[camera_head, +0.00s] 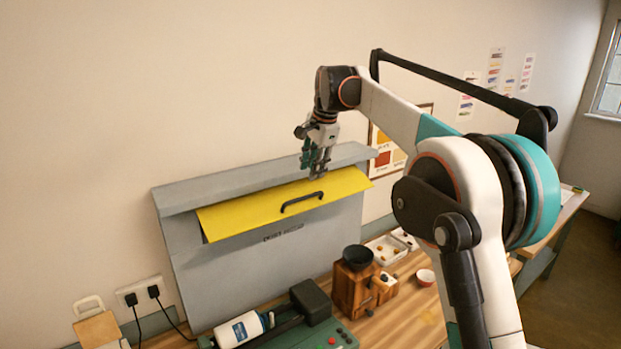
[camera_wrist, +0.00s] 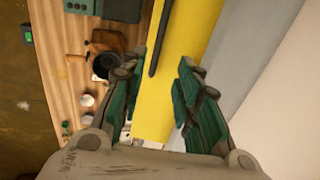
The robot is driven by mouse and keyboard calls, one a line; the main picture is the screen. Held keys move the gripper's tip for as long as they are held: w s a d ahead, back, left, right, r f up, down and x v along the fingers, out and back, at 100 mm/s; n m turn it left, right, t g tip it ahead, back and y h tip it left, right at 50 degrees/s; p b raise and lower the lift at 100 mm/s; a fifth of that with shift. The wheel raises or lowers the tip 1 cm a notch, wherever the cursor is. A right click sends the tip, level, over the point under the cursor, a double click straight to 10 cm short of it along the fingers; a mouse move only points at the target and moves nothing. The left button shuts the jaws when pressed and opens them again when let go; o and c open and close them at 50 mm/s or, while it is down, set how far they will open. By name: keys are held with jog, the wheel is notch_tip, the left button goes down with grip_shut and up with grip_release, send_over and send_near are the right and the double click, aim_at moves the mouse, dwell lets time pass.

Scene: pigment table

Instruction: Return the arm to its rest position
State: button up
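My gripper (camera_head: 316,162) hangs at the end of my raised arm, above the right part of the yellow flap of a grey dust hood. In the wrist view my gripper (camera_wrist: 162,85) has its two green fingers spread well apart, with nothing held between them. The yellow flap (camera_head: 240,216) is tilted out from the hood (camera_head: 240,270), and its black handle (camera_head: 302,203) is clear of my fingers in the wrist view. The flap also shows in the wrist view (camera_wrist: 185,50), behind the fingers.
The wall stands close behind the hood.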

jog(key=shift+s+d+r, duration=0.1)
jog(key=shift+s+r, duration=0.05)
jog(key=shift+r, duration=0.3)
jog(key=s+d+f+n+t+b, duration=0.1)
jog(key=s+d+f+n+b, duration=0.15)
jog(key=s+d+b, duration=0.35)
jog(key=s+d+f+n+b, duration=0.1)
jog(key=s+d+f+b, duration=0.2)
jog(key=s, duration=0.5)
jog(key=s+d+f+n+t+b, duration=0.1)
jog(key=s+d+f+n+b, duration=0.15)
jog(key=s+f+b, duration=0.4)
jog(key=s+d+f+n+b, duration=0.1)
jog(key=s+d+f+b, duration=0.1)
jog(key=s+f, duration=0.6)
jog(key=s+d+f+n+t+h+b, duration=0.1)
jog(key=s+d+f+n+b, duration=0.1)
jog(key=s+f+b, duration=0.3)
jog(key=s+d+f+n+t+h+b, duration=0.1)
jog(key=s+d+f+n+b, duration=0.1)
jog(key=s+f, duration=1.1)
jog(key=shift+d+f+b, duration=0.5)
jog(key=shift+d+b, duration=0.15)
jog(key=shift+b, duration=0.5)
jog(key=shift+d, duration=0.1)
